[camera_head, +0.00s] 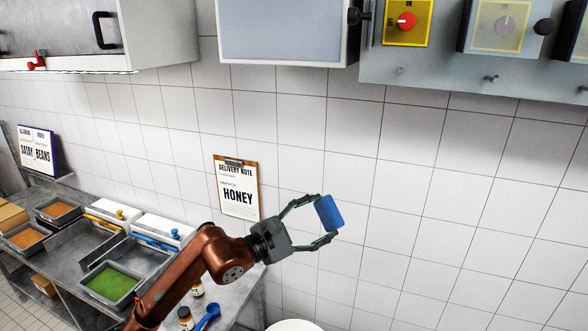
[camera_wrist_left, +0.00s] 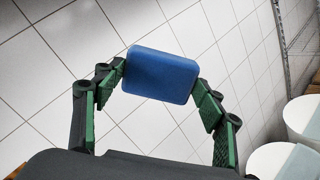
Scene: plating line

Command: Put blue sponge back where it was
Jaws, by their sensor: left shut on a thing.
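The blue sponge (camera_head: 329,212) is held in the air at the end of my left gripper (camera_head: 322,218), in front of the tiled wall. In the left wrist view the sponge (camera_wrist_left: 161,75) sits between the two green-padded fingers of the left gripper (camera_wrist_left: 160,88), which touch it at both ends. My right gripper shows in neither view.
A steel counter (camera_head: 226,300) at lower left carries several trays, including one with green contents (camera_head: 109,284), small jars (camera_head: 186,318) and a blue scoop (camera_head: 208,316). A clipboard reading HONEY (camera_head: 237,188) is at the wall. White round containers (camera_wrist_left: 272,160) stand at lower right in the wrist view.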

